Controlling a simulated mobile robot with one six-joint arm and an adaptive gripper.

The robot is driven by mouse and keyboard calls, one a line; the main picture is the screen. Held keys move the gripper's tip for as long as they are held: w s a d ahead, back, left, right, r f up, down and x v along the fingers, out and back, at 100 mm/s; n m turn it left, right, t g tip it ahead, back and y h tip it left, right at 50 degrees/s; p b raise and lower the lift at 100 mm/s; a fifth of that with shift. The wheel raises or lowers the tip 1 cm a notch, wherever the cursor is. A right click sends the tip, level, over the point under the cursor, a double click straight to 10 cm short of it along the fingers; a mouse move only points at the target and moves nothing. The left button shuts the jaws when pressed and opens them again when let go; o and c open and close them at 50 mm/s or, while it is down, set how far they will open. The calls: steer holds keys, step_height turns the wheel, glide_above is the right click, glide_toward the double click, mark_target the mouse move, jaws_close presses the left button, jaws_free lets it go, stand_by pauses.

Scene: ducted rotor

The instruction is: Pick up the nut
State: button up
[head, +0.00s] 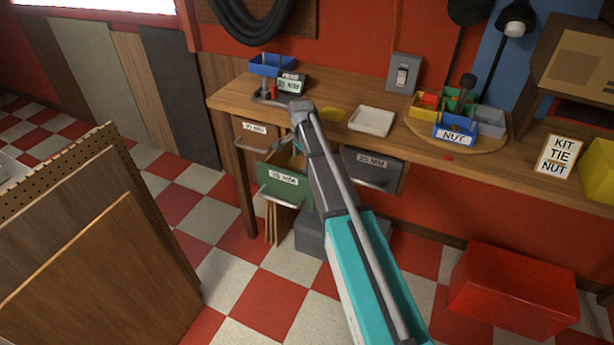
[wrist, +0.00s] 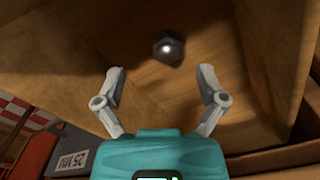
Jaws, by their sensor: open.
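A small dark shiny piece, which looks like the nut (wrist: 168,46), lies on the wooden floor of an open drawer in the wrist view. My gripper (wrist: 162,75) is open and empty, its two fingers spread wide. The nut is just beyond the fingertips, near the middle of the gap between them, and apart from them. In the head view my arm reaches down to the open green drawer (head: 284,190) below the bench, and the arm partly hides it. The nut cannot be seen in the head view.
Drawer walls (wrist: 272,70) stand close on both sides of my fingers. A grey drawer (head: 372,168) is to the right and a wooden drawer (head: 250,135) to the left. The bench (head: 225,98) above holds a white tray (head: 371,121) and a blue bin labelled NUT (head: 454,137).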

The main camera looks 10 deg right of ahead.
mark_target(303, 168)
steer(key=shift+f+b, duration=0.3)
steer(key=shift+f, duration=0.3)
steer(key=f+b, duration=0.1)
steer(key=w+f+b, duration=0.1)
steer(key=f+b, duration=0.1)
steer(key=shift+d+f, duration=0.1)
steer(key=shift+f+b, duration=1)
steer(key=shift+b, duration=0.1)
jaws_close()
stand_by(0.3)
